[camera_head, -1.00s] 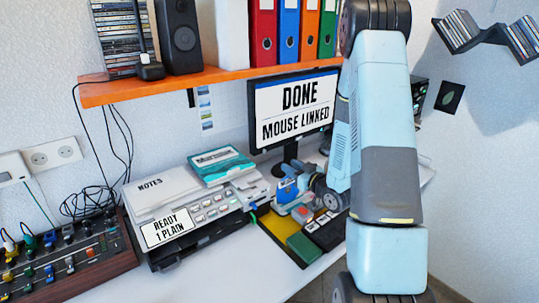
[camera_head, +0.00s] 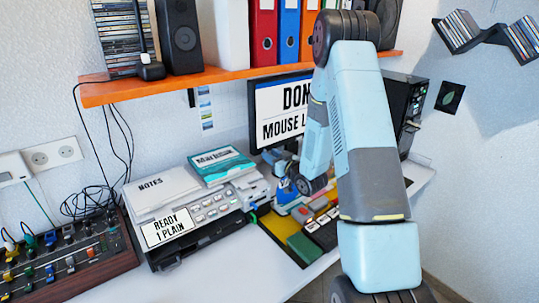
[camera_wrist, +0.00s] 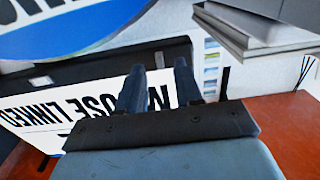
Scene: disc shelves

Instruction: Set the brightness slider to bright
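I cannot pick out a brightness slider for certain in either view. In the head view the gripper is not clearly distinguishable near the monitor's lower edge.
A control panel (camera_head: 75,262) with coloured knobs is at left. A printer (camera_head: 212,210) carries notes and a teal book (camera_head: 222,166). A blue item (camera_head: 285,190) and keyboard (camera_head: 322,236) lie near my arm. An orange shelf (camera_head: 215,77) hangs above.

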